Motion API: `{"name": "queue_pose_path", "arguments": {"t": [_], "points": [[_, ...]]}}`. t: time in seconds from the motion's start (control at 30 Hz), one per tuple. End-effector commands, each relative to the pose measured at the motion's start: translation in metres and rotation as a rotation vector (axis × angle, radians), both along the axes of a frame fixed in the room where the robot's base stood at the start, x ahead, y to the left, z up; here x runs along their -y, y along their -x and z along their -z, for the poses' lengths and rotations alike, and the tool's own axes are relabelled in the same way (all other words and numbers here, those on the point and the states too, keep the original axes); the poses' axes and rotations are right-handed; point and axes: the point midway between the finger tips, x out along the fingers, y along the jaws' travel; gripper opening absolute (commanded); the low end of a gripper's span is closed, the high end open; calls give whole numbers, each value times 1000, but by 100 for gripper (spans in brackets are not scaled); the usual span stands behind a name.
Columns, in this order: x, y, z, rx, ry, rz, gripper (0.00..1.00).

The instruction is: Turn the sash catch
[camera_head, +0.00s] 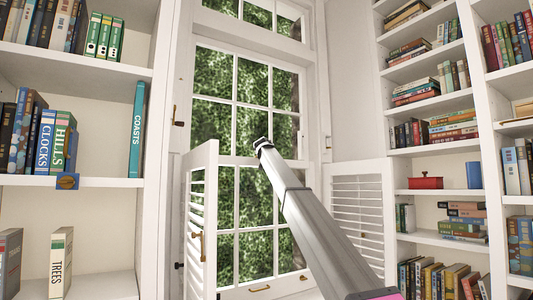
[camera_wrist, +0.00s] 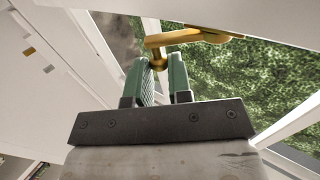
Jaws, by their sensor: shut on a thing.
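In the head view my gripper (camera_head: 262,144) is at the window's (camera_head: 240,120) middle rail. The catch is hidden or too small to tell there.
A louvred shutter (camera_head: 200,220) stands folded out left of the window, and another (camera_head: 361,205) is at the right. Bookshelves (camera_head: 75,182) flank both sides. A red box (camera_head: 426,182) and a blue cup (camera_head: 474,175) stand on the right shelves.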

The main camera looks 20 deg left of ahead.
Motion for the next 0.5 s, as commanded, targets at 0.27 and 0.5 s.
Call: {"name": "queue_pose_path", "arguments": {"t": [0.27,0.5], "points": [[-1,9,1,-3,3,197,0],[-6,18,1,-2,2,414,0]]}}
